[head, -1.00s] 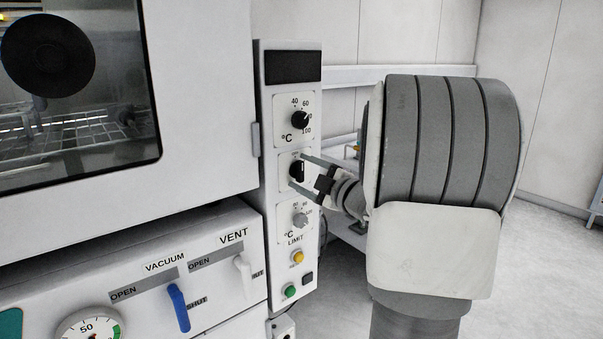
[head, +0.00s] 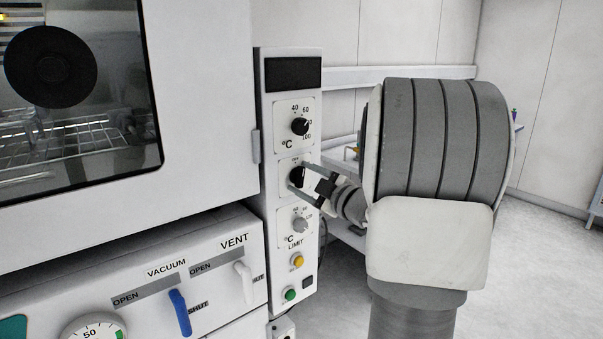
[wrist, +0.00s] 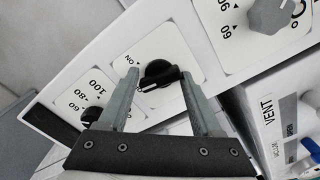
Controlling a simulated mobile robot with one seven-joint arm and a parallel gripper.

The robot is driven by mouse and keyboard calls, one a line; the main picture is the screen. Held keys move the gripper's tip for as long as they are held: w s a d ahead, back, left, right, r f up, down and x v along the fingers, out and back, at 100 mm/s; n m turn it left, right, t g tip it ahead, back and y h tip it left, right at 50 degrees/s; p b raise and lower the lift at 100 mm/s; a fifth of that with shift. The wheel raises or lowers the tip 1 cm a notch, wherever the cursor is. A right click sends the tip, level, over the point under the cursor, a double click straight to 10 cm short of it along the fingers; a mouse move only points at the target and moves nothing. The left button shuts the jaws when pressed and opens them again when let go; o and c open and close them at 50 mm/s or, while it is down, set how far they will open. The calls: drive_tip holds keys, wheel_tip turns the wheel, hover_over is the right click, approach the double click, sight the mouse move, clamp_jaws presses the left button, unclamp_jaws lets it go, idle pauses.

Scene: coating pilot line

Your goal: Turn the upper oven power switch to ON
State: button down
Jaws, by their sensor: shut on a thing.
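The upper oven power switch (head: 296,178) is a black rotary knob on a white plate, midway up the narrow control panel. It also shows in the wrist view (wrist: 158,72), with an "ON" mark printed on its plate. My gripper (head: 298,175) reaches in from the right, one finger at the knob's upper side and one at its lower side. In the wrist view, my gripper (wrist: 159,80) has a finger on each side of the knob, shut on it. The fingers partly cover the plate, and I cannot tell the exact setting.
A temperature dial (head: 300,126) sits above the switch and a grey limit dial (head: 300,225) below it. A yellow button (head: 298,261) and a green button (head: 290,295) are lower. The blue vacuum lever (head: 180,312) and white vent lever (head: 243,282) stand to the left.

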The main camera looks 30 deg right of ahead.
drive_tip(key=m+p, duration=0.2)
drive_tip(key=m, duration=0.1)
drive_tip(key=shift+r, duration=0.15)
drive_tip(key=shift+m+p, duration=0.4)
drive_tip(key=shift+m, duration=0.2)
drive_tip(key=shift+m+p, duration=0.6)
drive_tip(key=shift+p, duration=0.2)
drive_tip(key=m+p, duration=0.3)
drive_tip(key=m, duration=0.1)
unclamp_jaws()
